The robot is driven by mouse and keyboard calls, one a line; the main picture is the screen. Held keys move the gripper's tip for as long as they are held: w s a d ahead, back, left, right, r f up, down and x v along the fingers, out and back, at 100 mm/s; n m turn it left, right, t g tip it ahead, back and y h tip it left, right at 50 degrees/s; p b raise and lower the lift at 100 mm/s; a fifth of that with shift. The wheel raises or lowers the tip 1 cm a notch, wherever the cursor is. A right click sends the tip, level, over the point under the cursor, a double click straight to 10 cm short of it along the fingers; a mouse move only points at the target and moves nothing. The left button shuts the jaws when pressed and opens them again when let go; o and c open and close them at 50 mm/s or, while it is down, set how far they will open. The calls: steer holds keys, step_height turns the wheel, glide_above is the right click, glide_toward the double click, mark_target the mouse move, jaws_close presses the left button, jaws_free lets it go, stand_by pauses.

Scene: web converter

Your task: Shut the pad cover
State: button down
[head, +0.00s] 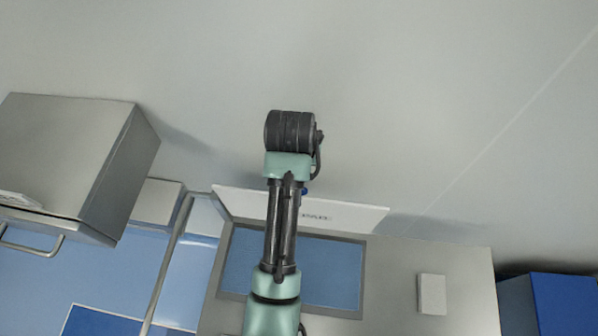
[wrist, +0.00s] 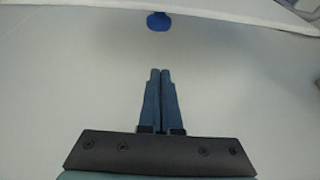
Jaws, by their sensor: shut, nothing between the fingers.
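A white panel with dark lettering, which looks like the pad cover (head: 348,216), stands raised along the far edge of the machine in the head view, partly hidden behind my arm. A small blue knob (head: 304,191) shows at its upper edge beside my arm. In the wrist view the blue knob (wrist: 158,21) is at the top centre, against a white edge (wrist: 240,10) that may be the cover. My gripper (wrist: 160,72) is shut and empty, its fingertips apart from the knob. The fingers cannot be made out in the head view.
A blue recessed pad area (head: 335,270) lies in the grey machine top (head: 395,275). A small white box (head: 432,294) sits on its right. A steel cabinet (head: 70,150) with a handle stands left. A blue block (head: 565,303) is at lower right.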

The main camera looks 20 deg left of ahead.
steer(key=shift+s+d+f+p, duration=0.1)
steer(key=shift+s+f+p, duration=0.25)
steer(key=shift+f+p, duration=0.3)
steer(key=shift+s+d+f+p, duration=0.1)
steer(key=shift+s+f+p, duration=0.25)
steer(key=shift+f, duration=0.35)
steer(key=shift+s+d+f+p, duration=0.1)
steer(key=shift+s+f+p, duration=0.2)
steer(key=shift+f+p, duration=0.35)
steer(key=shift+f, duration=0.1)
